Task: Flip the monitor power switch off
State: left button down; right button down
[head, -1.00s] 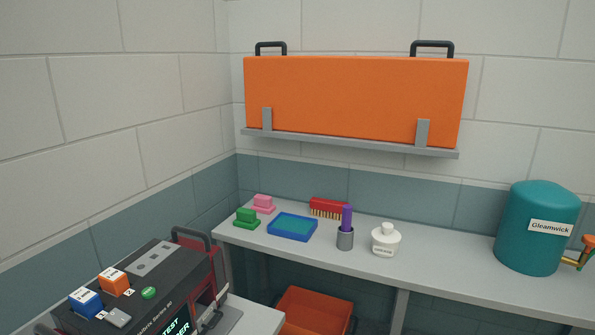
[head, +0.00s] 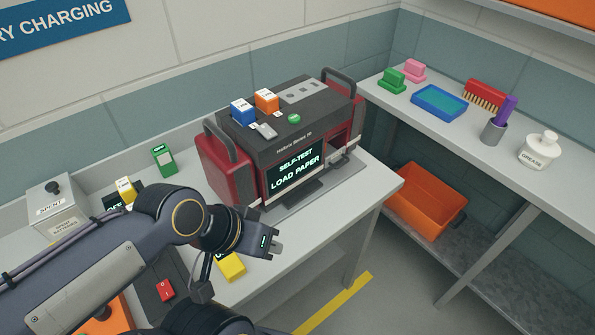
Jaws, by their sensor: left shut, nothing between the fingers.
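The monitor (head: 285,145) is a dark grey and red machine with two side handles, standing on the bench. Its lit screen (head: 296,171) reads "SELF-TEST LOAD PAPER". A red rocker switch (head: 166,291) sits on a dark panel near the bench front, partly beside my arm; I cannot tell if it belongs to the monitor. A small grey part (head: 264,131) lies on the monitor's top, next to a green round button (head: 294,118). My left gripper (head: 275,246) is shut and empty, in front of the monitor's lower left. My right gripper is not in view.
Blue (head: 243,112) and orange (head: 267,101) blocks stand on the monitor. A yellow item (head: 231,266) is by my gripper. A "SPENT" box (head: 57,209) and a green item (head: 164,160) are at left.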

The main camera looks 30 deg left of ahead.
aim_at(265, 129)
jog(key=k+l+u, duration=0.15)
jog(key=u, duration=1.1)
